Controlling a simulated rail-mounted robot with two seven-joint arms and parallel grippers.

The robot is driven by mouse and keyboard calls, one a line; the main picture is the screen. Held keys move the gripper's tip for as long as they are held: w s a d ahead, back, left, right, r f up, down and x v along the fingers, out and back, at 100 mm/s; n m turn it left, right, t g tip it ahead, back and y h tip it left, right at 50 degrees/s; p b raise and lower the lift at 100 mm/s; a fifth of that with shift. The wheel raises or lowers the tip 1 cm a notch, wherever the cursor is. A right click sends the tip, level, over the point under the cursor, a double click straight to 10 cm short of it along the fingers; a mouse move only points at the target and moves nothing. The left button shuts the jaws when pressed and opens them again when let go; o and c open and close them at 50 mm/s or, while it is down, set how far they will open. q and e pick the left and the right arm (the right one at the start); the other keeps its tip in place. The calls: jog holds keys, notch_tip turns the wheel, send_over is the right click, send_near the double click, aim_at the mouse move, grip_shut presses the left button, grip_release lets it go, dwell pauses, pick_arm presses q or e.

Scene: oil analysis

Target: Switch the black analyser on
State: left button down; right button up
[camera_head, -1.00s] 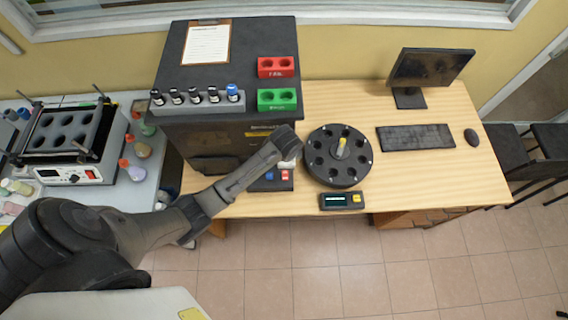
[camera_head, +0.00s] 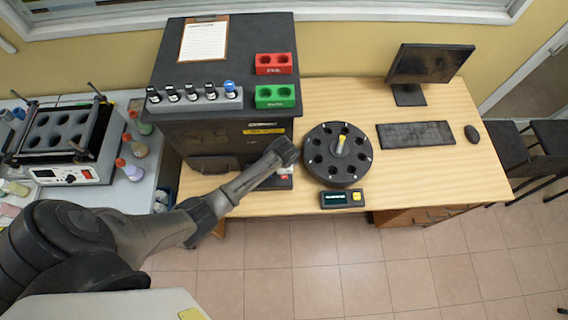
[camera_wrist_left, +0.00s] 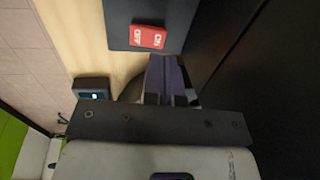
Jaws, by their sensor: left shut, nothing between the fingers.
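The black analyser (camera_head: 215,132) is a large dark box at the back left of the wooden desk. A small dark switch panel sits at the foot of its front right side, mostly hidden by my left arm in the head view. A red rocker switch (camera_head: 285,177) shows just below my wrist. In the left wrist view the red switch (camera_wrist_left: 148,37), with white ON/OFF lettering, lies just beyond and slightly left of my fingertips. My left gripper (camera_wrist_left: 166,60) is shut and empty, apparently close to the panel; contact cannot be told. My right gripper is out of view.
A round black carousel (camera_head: 338,155) and a small display unit (camera_head: 342,199) stand just right of my left wrist. Vials in a grey rack (camera_head: 195,98), red (camera_head: 274,64) and green (camera_head: 276,97) holders and a clipboard (camera_head: 204,42) lie on the analyser.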

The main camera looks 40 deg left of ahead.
pick_arm(q)
jog(key=shift+w+a+f, duration=0.1)
jog(key=shift+f, duration=0.85)
jog(key=shift+w+a+f, duration=0.1)
jog(key=shift+f, duration=0.8)
jog(key=shift+a+f, duration=0.1)
jog(key=shift+f, duration=0.2)
jog(key=shift+r, duration=0.1)
jog(key=shift+s+d+r+p, duration=0.2)
jog(key=shift+s+d+p, duration=0.25)
jog(key=shift+d+p, duration=0.2)
